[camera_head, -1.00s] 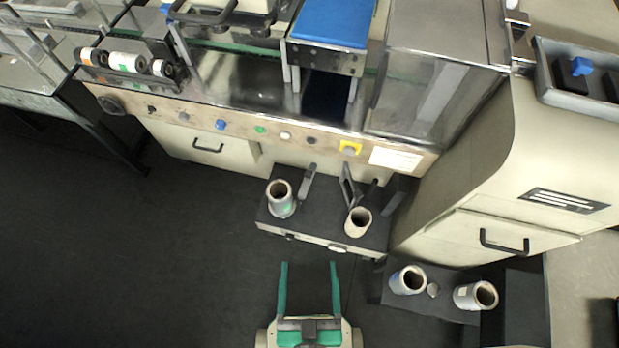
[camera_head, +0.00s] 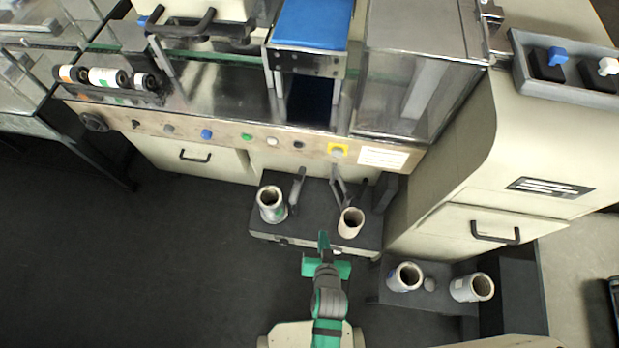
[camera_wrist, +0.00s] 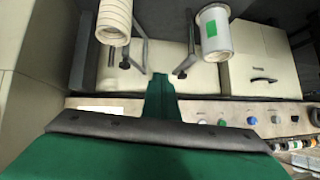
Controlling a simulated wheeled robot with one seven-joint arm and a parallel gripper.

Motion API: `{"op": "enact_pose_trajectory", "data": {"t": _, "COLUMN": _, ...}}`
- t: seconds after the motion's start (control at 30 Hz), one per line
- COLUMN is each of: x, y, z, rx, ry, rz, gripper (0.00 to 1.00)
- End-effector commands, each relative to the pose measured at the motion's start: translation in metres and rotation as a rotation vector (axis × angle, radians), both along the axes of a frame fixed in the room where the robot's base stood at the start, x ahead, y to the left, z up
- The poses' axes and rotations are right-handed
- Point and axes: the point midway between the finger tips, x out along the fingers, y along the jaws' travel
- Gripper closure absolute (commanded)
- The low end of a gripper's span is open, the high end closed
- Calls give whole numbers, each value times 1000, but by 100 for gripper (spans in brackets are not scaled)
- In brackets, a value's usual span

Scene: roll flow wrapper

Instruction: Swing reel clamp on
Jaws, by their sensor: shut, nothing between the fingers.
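Two paper reels stand on a dark reel stand (camera_head: 315,212) below the machine's front panel: a white left reel (camera_head: 271,203) with a green label and a plain cream right reel (camera_head: 351,222). A grey metal lever (camera_head: 298,185) rises behind the left reel, and another (camera_head: 338,186) stands beside the right one. I cannot tell which is the reel clamp. My gripper (camera_head: 324,238) is shut and empty at the stand's front edge, between the reels. In the wrist view its green fingertips (camera_wrist: 160,85) lie between the two levers, with no contact visible.
Two more reels (camera_head: 404,277) (camera_head: 471,287) stand on a low dark shelf at lower right. The beige cabinet (camera_head: 500,180) with a black handle bounds the right side. A row of knobs and buttons (camera_head: 246,137) runs along the panel. The dark floor at left is clear.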

Motion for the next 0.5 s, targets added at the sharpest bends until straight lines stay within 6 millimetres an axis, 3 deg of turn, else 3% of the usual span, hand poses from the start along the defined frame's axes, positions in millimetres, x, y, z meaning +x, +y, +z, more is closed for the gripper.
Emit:
{"op": "enact_pose_trajectory", "data": {"t": 0.2, "x": 45, "y": -15, "z": -24, "rx": 71, "ry": 87, "rz": -5, "gripper": 100}}
{"op": "enact_pose_trajectory", "data": {"t": 0.5, "x": 103, "y": -30, "z": -34, "rx": 184, "ry": 196, "rz": 21, "gripper": 100}}
